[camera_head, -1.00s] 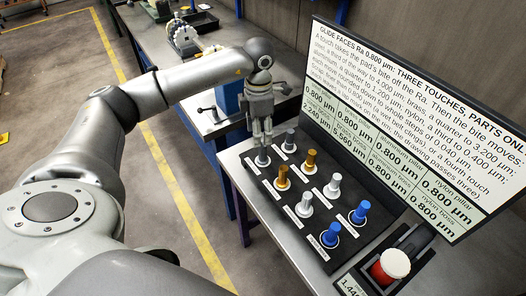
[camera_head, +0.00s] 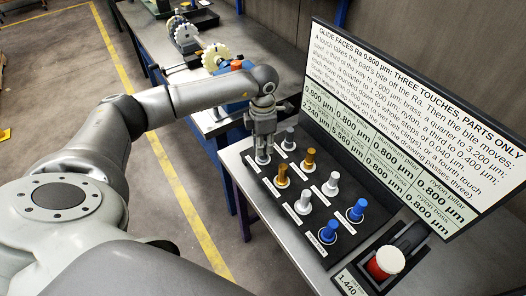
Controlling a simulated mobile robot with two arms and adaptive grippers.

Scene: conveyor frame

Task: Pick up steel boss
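My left gripper (camera_head: 263,158) points down at the far-left corner of the dark parts tray (camera_head: 250,163). Its fingers reach down around or right beside a grey metal part in the tray's left row, which looks like the steel boss; the fingers hide most of it. I cannot tell whether they touch it or have closed on it. Another grey part (camera_head: 289,141) stands upright just to the right, in the right row. The labels are too small to read. My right gripper is not in view.
The tray also holds upright brass (camera_head: 282,177), pale (camera_head: 303,204) and blue parts (camera_head: 328,233). A large sign board (camera_head: 400,130) stands close behind it. A red-and-white round thing (camera_head: 386,263) sits at the front right. Another bench (camera_head: 160,45) with equipment is at the back.

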